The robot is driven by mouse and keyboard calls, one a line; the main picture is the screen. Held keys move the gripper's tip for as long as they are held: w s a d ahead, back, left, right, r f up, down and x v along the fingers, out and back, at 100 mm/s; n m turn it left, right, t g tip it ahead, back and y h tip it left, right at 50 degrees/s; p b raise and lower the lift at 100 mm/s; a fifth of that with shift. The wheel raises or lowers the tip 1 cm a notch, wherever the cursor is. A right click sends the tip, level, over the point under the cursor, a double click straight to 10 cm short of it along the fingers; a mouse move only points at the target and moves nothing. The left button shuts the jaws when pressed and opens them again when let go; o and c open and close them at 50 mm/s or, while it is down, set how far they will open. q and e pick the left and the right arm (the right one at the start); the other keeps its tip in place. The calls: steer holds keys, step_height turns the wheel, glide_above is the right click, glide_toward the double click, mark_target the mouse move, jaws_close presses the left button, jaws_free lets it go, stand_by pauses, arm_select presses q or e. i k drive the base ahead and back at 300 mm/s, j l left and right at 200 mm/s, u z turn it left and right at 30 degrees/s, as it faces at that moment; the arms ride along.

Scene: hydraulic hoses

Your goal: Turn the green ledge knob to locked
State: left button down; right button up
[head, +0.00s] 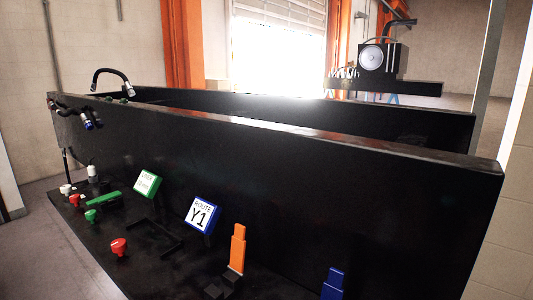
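A small green knob (91,216) stands on the black ledge (85,245) at the lower left of the head view. It is small in the picture, and I cannot tell its turned position or read any lock mark. A longer green bar-shaped piece (104,199) lies just behind and right of it. Neither of my grippers shows in this view.
Red knobs (118,247) and white knobs share the ledge. A tall black wall (300,180) rises behind; hoses (112,73) hang left.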

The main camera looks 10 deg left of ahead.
mark_target(91, 215)
steer(key=u, duration=1.6)
steer(key=z, duration=0.7)
steer(key=i+j+z, duration=0.15)
steer(key=z, duration=0.2)
steer(key=i+j+z, duration=0.1)
steer(key=j+z, duration=0.55)
steer(key=i+j, duration=0.05)
